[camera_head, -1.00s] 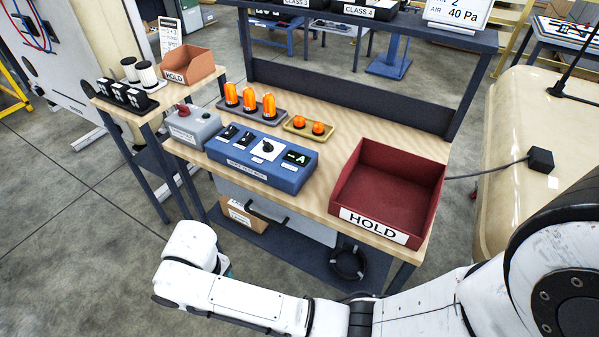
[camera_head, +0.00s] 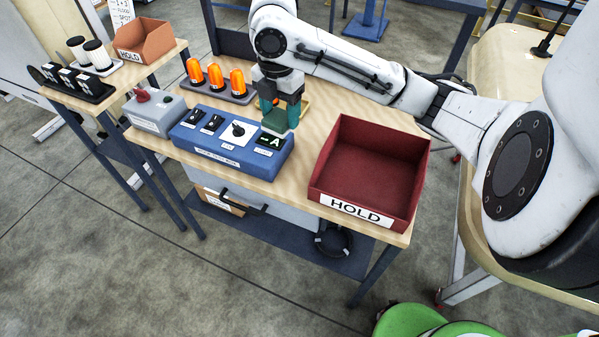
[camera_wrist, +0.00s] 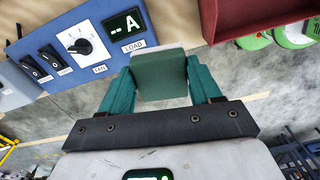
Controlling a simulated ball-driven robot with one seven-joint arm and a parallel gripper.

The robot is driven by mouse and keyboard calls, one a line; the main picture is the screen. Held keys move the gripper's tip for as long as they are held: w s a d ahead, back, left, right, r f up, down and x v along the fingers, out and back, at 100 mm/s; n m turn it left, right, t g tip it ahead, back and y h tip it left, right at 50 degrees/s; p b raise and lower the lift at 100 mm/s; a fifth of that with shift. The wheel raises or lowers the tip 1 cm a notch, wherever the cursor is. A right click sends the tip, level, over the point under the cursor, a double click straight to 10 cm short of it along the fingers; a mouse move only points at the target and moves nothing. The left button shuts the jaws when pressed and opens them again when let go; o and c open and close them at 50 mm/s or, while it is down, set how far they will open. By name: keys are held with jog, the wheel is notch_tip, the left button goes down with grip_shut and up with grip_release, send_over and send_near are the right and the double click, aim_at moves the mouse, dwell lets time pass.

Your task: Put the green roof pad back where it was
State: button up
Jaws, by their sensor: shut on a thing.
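The green roof pad, a small dull grey-green block (camera_wrist: 160,78), is between the two teal fingers of my gripper (camera_wrist: 160,85) in the wrist view. Both fingers touch its sides. In the head view my gripper (camera_head: 280,112) points down at the right end of the blue test box (camera_head: 230,165), close to its "A" display. The pad is small and partly hidden by the fingers there. I cannot tell whether it touches the box. In the wrist view the box (camera_wrist: 75,75) lies to the left of the pad.
A red HOLD bin (camera_head: 325,185) stands right of the blue box. Orange beacons (camera_head: 216,77) stand behind the box, with a small yellow tray (camera_head: 306,108) partly hidden by my gripper. A grey box (camera_head: 155,115) is on the left. A cream rounded body (camera_head: 500,60) stands right of the bench.

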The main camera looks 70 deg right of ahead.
jog(key=s+d+n, duration=0.1)
jog(key=s+d, duration=0.1)
jog(key=s, duration=0.2)
jog(key=shift+n, duration=0.3)
jog(key=f, duration=0.5)
jog(key=f+p, duration=0.1)
jog(key=f, duration=1.1)
jog(key=shift+s+a+f+p, duration=0.1)
jog(key=shift+a+f+p, duration=0.1)
jog(key=shift+a+p, duration=0.1)
jog(key=shift+f, duration=0.15)
jog(key=o, duration=0.8)
jog(key=shift+o, duration=0.2)
